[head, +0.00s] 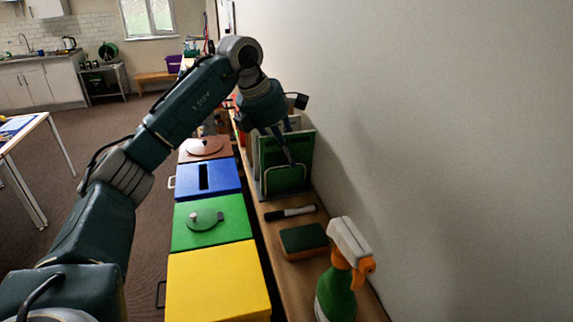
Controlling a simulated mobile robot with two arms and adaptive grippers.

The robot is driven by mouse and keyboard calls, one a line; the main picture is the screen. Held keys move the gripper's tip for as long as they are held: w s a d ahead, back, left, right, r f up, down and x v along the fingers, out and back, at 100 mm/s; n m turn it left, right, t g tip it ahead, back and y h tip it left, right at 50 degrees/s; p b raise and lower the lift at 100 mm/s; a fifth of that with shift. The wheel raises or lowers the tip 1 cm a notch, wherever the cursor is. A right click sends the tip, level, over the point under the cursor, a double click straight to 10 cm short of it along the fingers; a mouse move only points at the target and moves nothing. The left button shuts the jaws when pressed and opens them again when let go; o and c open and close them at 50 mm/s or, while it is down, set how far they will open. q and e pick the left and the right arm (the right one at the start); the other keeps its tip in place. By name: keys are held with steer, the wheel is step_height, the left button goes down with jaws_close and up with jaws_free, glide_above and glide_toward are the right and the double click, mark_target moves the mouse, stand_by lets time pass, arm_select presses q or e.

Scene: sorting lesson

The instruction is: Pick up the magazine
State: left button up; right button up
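A dark green flat item, perhaps the magazine (303,145), stands upright in a dark rack (266,190) on the narrow wooden shelf along the wall. Other thin upright items, partly hidden, seem to stand behind it. My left gripper (287,152) points down in front of the dark green item, at its upper part. Its fingers are small and dark against the green, so I cannot tell whether they touch it or are shut. My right gripper is out of view.
On the shelf in front of the rack lie a black marker (290,213) and a green-and-orange sponge (303,241), and a spray bottle (340,280) stands nearest. Yellow (218,283), green (240,225) and blue (222,178) bins line the left side. The wall is close on the right.

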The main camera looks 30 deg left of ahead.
arm_select(q)
jaws_close()
stand_by(0.3)
